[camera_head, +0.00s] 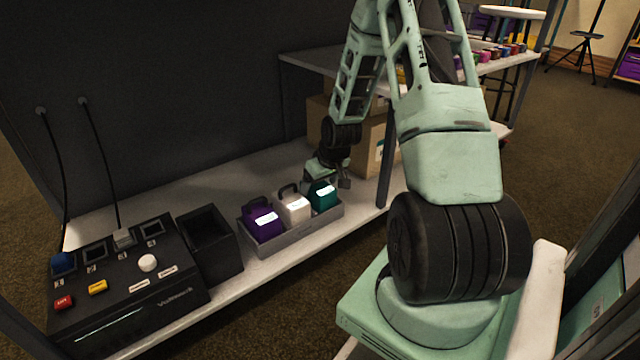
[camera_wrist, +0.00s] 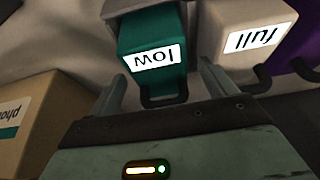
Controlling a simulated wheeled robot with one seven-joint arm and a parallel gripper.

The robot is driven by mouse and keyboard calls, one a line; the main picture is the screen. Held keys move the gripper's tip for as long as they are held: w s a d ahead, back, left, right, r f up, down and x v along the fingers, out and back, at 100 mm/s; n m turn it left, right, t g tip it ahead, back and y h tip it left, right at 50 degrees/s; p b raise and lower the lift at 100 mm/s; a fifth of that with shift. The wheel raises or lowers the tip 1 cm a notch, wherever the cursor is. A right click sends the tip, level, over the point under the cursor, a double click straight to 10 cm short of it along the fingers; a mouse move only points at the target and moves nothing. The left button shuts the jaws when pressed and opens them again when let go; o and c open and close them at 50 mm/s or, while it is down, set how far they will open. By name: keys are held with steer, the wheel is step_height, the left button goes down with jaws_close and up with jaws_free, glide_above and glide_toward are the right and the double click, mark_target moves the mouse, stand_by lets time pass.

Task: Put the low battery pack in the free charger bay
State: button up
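The low battery pack is teal (camera_head: 322,196), with a dark handle and a white label. It stands at the right end of a grey tray (camera_head: 296,239). In the wrist view the low pack (camera_wrist: 153,60) reads "low" upside down. My gripper (camera_head: 328,180) is just behind and above it. In the wrist view my gripper (camera_wrist: 170,84) is open, with a finger to each side of the pack's handle and nothing visibly clamped. A black charger-like console (camera_head: 120,300) stands at the left. Beside it is an open black box (camera_head: 208,236) that looks empty; I cannot tell whether it is a bay.
A white pack (camera_head: 294,207) marked "full" and a purple pack (camera_head: 262,222) share the tray. The console carries a blue plug (camera_head: 62,263), a grey plug (camera_head: 123,238) and a white knob (camera_head: 148,263). Cardboard boxes (camera_head: 370,145) stand behind my gripper, under an upper shelf.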

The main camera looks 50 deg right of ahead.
steer(key=p+v, duration=1.1)
steer(key=v, duration=0.6)
steer(key=shift+r+p, duration=0.2)
steer(key=shift+p, duration=0.15)
